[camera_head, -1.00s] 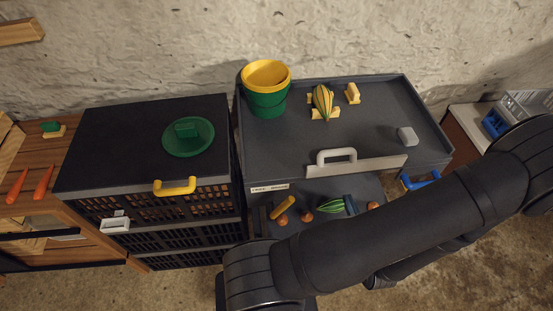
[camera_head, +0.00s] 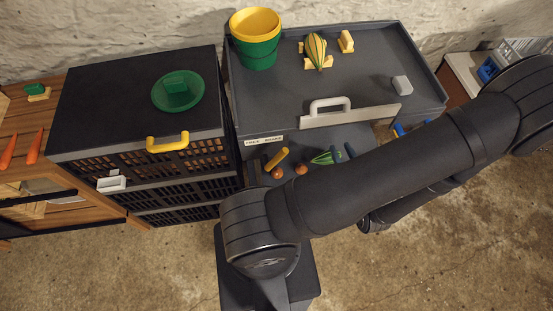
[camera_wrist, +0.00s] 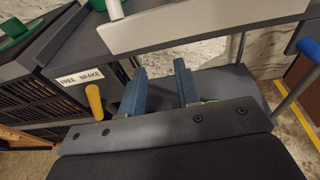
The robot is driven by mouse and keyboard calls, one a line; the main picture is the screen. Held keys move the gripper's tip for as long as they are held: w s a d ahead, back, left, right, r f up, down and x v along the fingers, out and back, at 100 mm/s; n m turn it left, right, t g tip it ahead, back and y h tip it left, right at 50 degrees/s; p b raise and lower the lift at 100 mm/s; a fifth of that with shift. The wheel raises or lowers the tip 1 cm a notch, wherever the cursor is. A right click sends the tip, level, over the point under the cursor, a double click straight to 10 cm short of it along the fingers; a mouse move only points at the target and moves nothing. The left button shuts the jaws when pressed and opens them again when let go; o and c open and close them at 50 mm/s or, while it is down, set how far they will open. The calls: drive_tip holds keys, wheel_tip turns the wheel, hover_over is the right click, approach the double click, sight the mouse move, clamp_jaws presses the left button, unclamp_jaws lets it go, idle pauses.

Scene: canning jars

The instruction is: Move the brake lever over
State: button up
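The brake lever (camera_head: 277,158) appears to be the yellow-tipped stick under the "FREE BRAKE" label (camera_head: 263,141) on the grey cart (camera_head: 318,87). In the wrist view the lever (camera_wrist: 95,102) stands just left of my gripper (camera_wrist: 161,90), apart from it, below the label (camera_wrist: 81,76). My gripper's two blue-grey fingers are spread with a gap between them and nothing held. In the head view only bits of the fingers (camera_head: 344,152) show beyond my arm, right of the lever. The lever's lower end is hidden.
The cart's grey push handle (camera_head: 350,116) lies above the lever. A blue grip (camera_wrist: 308,47) is at the right. Brown balls (camera_head: 301,169) and a striped green item (camera_head: 323,158) lie on the lower shelf. A black crate stack (camera_head: 150,110) stands close left. Floor in front is bare.

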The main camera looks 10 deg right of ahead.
drive_tip(key=s+a+f+n+g+y, duration=0.1)
drive_tip(key=a+f+n+g+y, duration=0.2)
drive_tip(key=f+n+g+y, duration=0.85)
drive_tip(key=w+a+r+m+t+y, duration=0.1)
drive_tip(key=w+a, duration=0.1)
drive_tip(key=a, duration=0.3)
drive_tip(key=w+a+r+m+t+y, duration=0.1)
drive_tip(key=w+a+t, duration=0.1)
drive_tip(key=a, duration=0.3)
drive_tip(key=w+a+r+m+t+y, duration=0.1)
drive_tip(key=w+a, duration=0.3)
drive_tip(key=a, duration=0.1)
drive_tip(key=shift+w+t, duration=0.1)
drive_tip(key=shift+t, duration=0.25)
clamp_jaws()
